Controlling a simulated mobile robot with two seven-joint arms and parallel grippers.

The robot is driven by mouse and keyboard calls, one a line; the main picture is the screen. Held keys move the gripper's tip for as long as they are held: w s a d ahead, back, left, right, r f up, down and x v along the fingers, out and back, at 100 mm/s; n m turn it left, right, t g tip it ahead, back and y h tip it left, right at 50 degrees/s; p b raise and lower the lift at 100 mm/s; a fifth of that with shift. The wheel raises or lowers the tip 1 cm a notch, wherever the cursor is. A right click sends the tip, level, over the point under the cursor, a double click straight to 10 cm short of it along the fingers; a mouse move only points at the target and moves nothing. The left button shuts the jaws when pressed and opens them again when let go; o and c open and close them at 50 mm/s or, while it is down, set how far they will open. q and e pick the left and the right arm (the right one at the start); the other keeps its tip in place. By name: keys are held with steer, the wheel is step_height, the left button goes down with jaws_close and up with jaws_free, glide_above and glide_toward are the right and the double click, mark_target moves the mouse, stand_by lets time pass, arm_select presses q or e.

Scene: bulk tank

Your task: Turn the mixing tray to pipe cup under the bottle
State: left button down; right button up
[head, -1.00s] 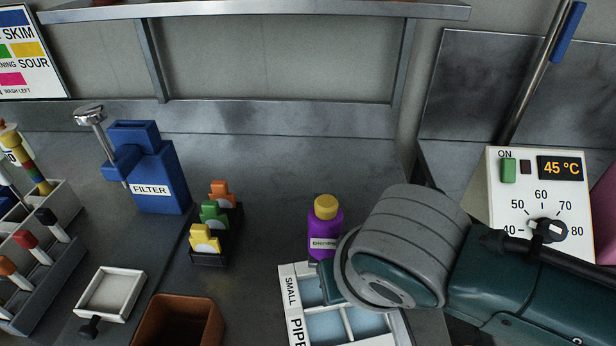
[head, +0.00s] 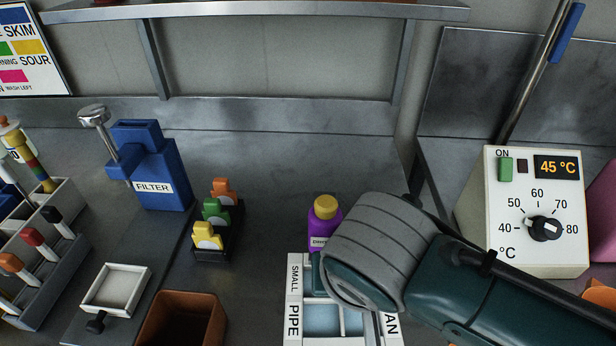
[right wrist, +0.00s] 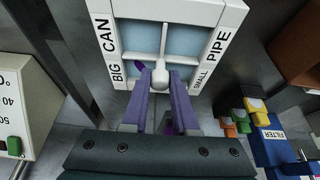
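The mixing tray (head: 294,300) is white with pale blue cups, a cross divider and labels reading SMALL, PIPE and, partly hidden, CAN. It sits nearly square in the head view. The purple bottle (head: 322,228) with a yellow cap stands upright at its far edge; I cannot tell which cup is under it. My right arm covers the tray's right part. In the right wrist view the tray (right wrist: 205,75) reads BIG CAN and SMALL PIPE. My right gripper (right wrist: 161,78) has its fingers closed around the tray's white knob (right wrist: 159,77). My left gripper is out of view.
A blue filter unit (head: 150,165), a black rack with coloured tags (head: 212,250), a small white tray (head: 116,290) and a brown box (head: 182,318) stand left. A 45 °C control box (head: 520,210) stands right. The bench behind the bottle is clear.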

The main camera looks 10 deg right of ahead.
mark_target(342, 324)
steer(key=o, duration=0.4)
steer(key=shift+s+r, duration=0.15)
steer(key=shift+r, duration=0.35)
steer(key=p+v, duration=0.2)
steer(key=v, duration=0.7)
steer(key=shift+p, duration=0.4)
steer(key=shift+f, duration=0.1)
